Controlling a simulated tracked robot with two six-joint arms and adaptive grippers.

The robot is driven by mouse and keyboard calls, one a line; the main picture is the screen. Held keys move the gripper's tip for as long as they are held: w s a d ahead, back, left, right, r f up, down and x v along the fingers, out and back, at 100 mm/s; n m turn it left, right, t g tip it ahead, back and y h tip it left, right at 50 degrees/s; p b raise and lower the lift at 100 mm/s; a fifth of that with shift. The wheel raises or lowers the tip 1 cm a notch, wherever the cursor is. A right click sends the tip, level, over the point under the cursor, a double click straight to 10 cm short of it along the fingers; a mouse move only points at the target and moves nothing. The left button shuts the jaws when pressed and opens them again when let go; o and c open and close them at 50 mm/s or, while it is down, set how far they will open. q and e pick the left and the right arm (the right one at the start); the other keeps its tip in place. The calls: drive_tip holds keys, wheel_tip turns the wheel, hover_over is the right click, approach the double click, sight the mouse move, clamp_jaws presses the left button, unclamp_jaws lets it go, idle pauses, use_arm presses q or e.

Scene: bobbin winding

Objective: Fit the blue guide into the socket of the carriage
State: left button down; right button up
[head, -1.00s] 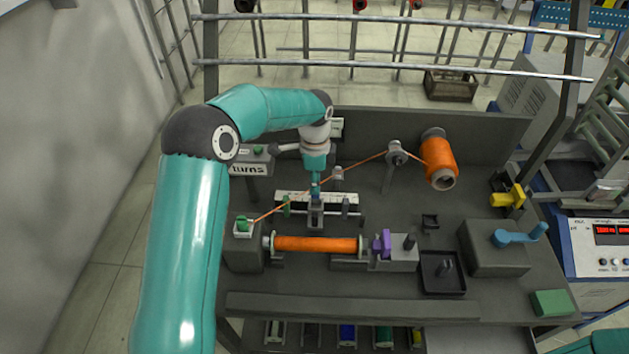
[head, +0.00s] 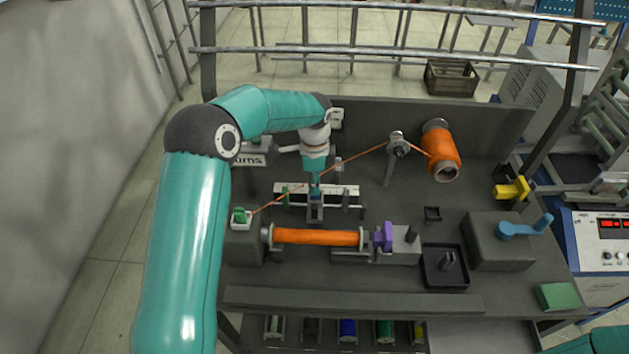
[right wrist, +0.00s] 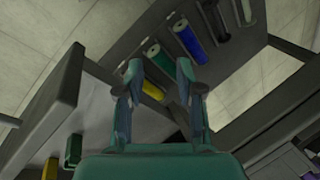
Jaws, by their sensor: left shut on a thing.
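My left gripper (head: 315,186) points down over the middle of the machine in the head view. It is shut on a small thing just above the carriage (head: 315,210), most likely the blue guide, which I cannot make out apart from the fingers. The carriage is a small grey block on the rods in front of the white scale. The gripper hides its socket, so I cannot tell whether the guide is in it. In the right wrist view my right gripper (right wrist: 158,66) is open with nothing between its fingers.
An orange thread runs from the orange spool (head: 441,148) past the gripper to a green part (head: 239,217) at left. An orange bobbin (head: 317,237) lies in front of the carriage, with a purple clamp (head: 383,237) at its right end. A dark tray (head: 430,279) stands front right.

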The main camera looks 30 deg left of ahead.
use_arm(q)
drive_tip(key=shift+f+b, duration=0.45)
drive_tip(key=shift+f, duration=0.35)
drive_tip(key=c, duration=0.9)
unclamp_jaws()
drive_tip(key=shift+c, duration=0.2)
drive_tip(key=shift+r, duration=0.1)
wheel_tip(320, 180, up, 11)
drive_tip(key=shift+w+r, duration=0.1)
drive_tip(key=shift+w, duration=0.05)
drive_tip(key=shift+r, duration=0.25)
